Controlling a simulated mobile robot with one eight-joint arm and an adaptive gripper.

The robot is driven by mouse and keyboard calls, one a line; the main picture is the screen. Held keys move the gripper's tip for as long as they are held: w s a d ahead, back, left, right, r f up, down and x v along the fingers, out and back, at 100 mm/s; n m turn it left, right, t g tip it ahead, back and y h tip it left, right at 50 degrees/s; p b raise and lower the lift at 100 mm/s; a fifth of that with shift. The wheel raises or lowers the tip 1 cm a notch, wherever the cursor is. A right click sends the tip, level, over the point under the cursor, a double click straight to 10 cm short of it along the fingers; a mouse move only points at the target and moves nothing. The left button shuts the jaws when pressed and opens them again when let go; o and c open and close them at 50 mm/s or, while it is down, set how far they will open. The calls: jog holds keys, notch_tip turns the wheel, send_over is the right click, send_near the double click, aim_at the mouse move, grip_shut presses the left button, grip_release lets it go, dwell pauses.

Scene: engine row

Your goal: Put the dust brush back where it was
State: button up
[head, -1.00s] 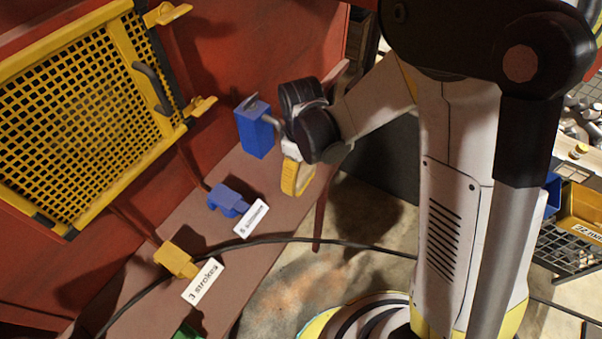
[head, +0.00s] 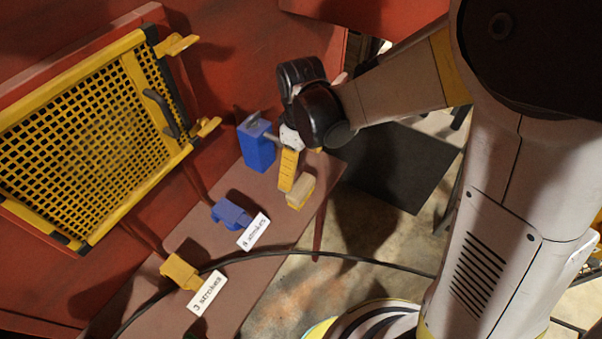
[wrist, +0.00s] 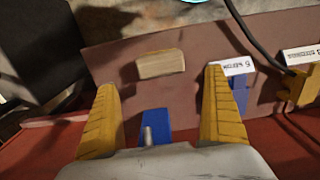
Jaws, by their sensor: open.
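A tan block with a yellow side (head: 301,191), which looks like the dust brush, lies on the brown bench (head: 180,236) near its front edge. In the wrist view its pale tan face (wrist: 161,64) shows beyond and between my fingertips, clear of both. My gripper (head: 286,183) is open and empty, pointing down beside the block, on its left in the head view. In the wrist view both yellow fingers (wrist: 160,82) are spread apart. The head view shows mainly one finger; the other is hidden.
A blue box (head: 257,148) with a metal part on top stands close left of my gripper. A blue clamp-like piece (head: 231,214), a yellow one (head: 181,271) and white labels (head: 253,231) lie along the bench. A black cable (head: 330,256) crosses it. A yellow mesh guard (head: 90,125) is at left.

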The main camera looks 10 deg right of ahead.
jog(key=shift+r, duration=1.3)
jog(key=s+d+r+m+t, duration=0.7)
jog(key=s+d+r+m, duration=0.3)
jog(key=d+r, duration=0.2)
jog(key=shift+s+d+r, duration=0.3)
jog(key=shift+s+d, duration=0.1)
jog(key=shift+d, duration=0.35)
